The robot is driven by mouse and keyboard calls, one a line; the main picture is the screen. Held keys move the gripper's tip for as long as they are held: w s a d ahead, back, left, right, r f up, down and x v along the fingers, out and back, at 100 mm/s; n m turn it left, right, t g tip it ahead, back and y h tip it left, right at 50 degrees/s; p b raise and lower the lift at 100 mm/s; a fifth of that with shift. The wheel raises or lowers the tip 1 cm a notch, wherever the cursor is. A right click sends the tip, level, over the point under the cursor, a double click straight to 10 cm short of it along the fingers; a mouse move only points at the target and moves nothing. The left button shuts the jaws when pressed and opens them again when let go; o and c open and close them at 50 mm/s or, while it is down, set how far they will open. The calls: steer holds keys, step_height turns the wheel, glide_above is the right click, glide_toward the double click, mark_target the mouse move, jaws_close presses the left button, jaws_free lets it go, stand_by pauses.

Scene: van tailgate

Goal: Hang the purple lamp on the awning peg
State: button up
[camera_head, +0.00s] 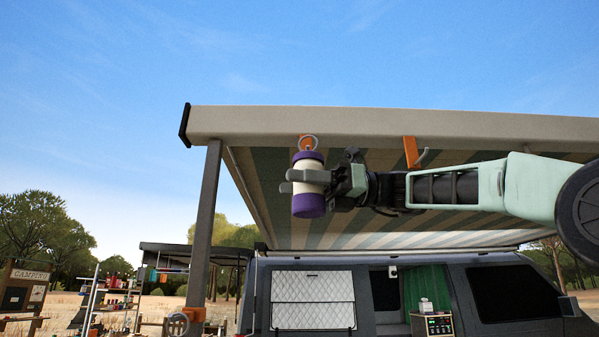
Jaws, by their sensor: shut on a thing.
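The purple lamp (308,205) has a white middle, purple ends and a grey ring (308,142) on top. My gripper (304,181) is shut around its white middle and holds it upright, just under the awning's front beam. An orange awning bracket (312,137) shows at the ring, on the beam. Its peg is hard to make out, and I cannot tell whether the ring is around it or only in front of it. A second orange bracket (411,152) with a grey peg (423,157) is farther right, just above my arm.
The awning beam (350,122) runs across above the lamp. A dark post (204,230) stands to the left, with an orange clamp (194,314) low on it. The van (480,290) is behind, below the striped awning. Open air lies left of the post.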

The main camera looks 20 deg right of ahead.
steer(key=shift+w+d+p, duration=0.25)
steer(key=shift+w+p, duration=0.3)
steer(key=shift+w, duration=0.15)
steer(key=shift+w+d+p, duration=0.2)
steer(key=shift+w+p, duration=0.3)
steer(key=shift+w, duration=0.2)
steer(key=shift+w+d+f+p, duration=0.3)
steer(key=shift+w+f, duration=0.25)
steer(key=shift+w, duration=0.25)
steer(key=o, duration=1.2)
steer(key=d+b, duration=0.1)
steer(key=d, duration=0.4)
steer(key=s+d+b, duration=0.1)
steer(key=d, duration=0.5)
steer(key=d+b, duration=0.1)
steer(key=d, duration=0.5)
steer(key=shift+s+d, duration=0.15)
steer(key=shift+s, duration=0.25)
